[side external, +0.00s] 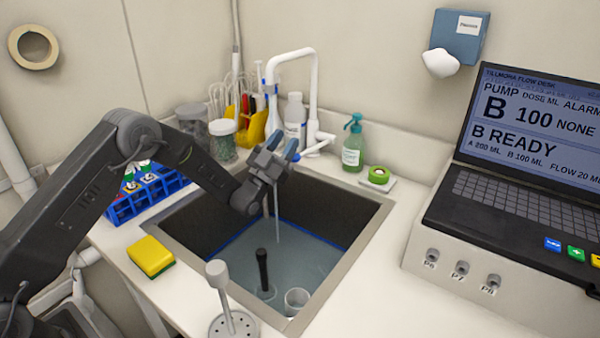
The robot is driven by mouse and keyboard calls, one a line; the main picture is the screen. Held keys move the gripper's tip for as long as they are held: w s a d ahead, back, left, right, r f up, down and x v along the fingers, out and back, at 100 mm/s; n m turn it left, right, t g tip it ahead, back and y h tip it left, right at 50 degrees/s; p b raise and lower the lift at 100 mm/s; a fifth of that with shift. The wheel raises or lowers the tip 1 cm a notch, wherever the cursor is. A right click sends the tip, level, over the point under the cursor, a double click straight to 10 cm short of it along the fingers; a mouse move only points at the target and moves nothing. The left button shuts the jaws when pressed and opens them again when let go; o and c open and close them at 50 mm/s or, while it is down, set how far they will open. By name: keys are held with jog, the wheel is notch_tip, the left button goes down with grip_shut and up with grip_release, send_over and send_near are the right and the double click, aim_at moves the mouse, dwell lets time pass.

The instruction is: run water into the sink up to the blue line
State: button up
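The sink (374,224) is a dark basin with a grey rim, set in the white counter. Pale water (225,270) covers its floor, and a thin stream (277,215) falls into it. The blue line (312,234) runs along the inner walls; the water surface looks close below it, but the exact gap is hard to tell. The white gooseneck tap (313,90) stands behind the sink, with a lever (318,146) at its base. My gripper (282,146) is over the back of the sink, left of the lever, fingers apart and seemingly empty. It partly hides the stream's upper part.
A black rod (262,268) and a clear beaker (296,300) stand in the sink. A yellow sponge (151,256) and blue rack (150,195) lie left. A grey plunger-like tool (221,290) stands in front.

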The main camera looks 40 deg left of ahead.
notch_tip(320, 180, up, 5)
jog(key=n+g+y, duration=0.3)
jog(key=n+y, duration=0.2)
jog(key=n, duration=0.3)
send_near(315, 148)
jog(key=shift+w+a, duration=0.25)
jog(key=shift+w, duration=0.5)
jog(key=shift+w+a, duration=0.3)
jog(key=shift+w, duration=0.45)
grip_shut()
jog(key=c, duration=0.7)
grip_release()
